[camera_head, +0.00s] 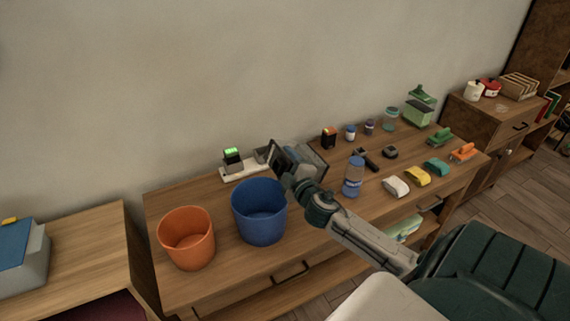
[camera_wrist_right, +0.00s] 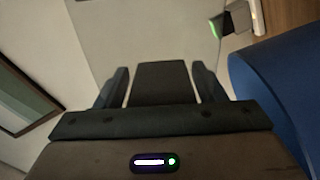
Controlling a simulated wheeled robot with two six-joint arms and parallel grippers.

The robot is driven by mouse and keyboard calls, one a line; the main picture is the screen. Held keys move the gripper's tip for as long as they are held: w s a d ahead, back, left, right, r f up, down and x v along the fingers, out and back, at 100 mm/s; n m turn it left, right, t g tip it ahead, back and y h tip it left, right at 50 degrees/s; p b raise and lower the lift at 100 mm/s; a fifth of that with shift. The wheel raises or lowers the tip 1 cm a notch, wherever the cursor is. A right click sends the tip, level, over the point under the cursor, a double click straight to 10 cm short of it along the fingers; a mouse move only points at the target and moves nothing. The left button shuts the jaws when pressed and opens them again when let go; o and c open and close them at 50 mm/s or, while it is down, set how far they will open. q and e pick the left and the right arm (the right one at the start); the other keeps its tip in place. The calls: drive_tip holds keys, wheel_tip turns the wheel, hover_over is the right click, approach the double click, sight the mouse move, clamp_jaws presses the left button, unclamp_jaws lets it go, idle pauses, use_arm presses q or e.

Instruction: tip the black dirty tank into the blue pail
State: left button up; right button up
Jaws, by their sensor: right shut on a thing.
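My right gripper (camera_head: 278,158) is over the table, just behind and right of the blue pail (camera_head: 259,212). In the right wrist view the gripper (camera_wrist_right: 160,85) is shut on a black thing (camera_wrist_right: 166,84), which looks like the dirty tank. Only its dark flat face shows between the fingers; its opening and contents are hidden. In the head view the tank cannot be told clearly from the dark gripper. The blue pail stands upright, open at the top, and shows at the right edge of the wrist view (camera_wrist_right: 288,85). My left gripper is not in view.
An orange bucket (camera_head: 186,238) stands left of the pail. A green-lit device (camera_head: 232,154) sits on a pale base behind.

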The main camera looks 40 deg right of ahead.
drive_tip(key=shift+f+n, duration=0.1)
drive_tip(key=shift+n, duration=0.2)
drive_tip(key=shift+d+f+n, duration=0.1)
drive_tip(key=shift+f+n, duration=0.1)
drive_tip(key=shift+n, duration=0.2)
idle(0.5)
drive_tip(key=shift+f+n, duration=0.2)
drive_tip(key=shift+n, duration=0.2)
drive_tip(key=shift+f+n, duration=0.2)
drive_tip(key=shift+n, duration=0.2)
drive_tip(key=shift+f, duration=0.1)
idle(0.3)
drive_tip(key=shift+f+n, duration=0.1)
drive_tip(key=shift+n, duration=0.3)
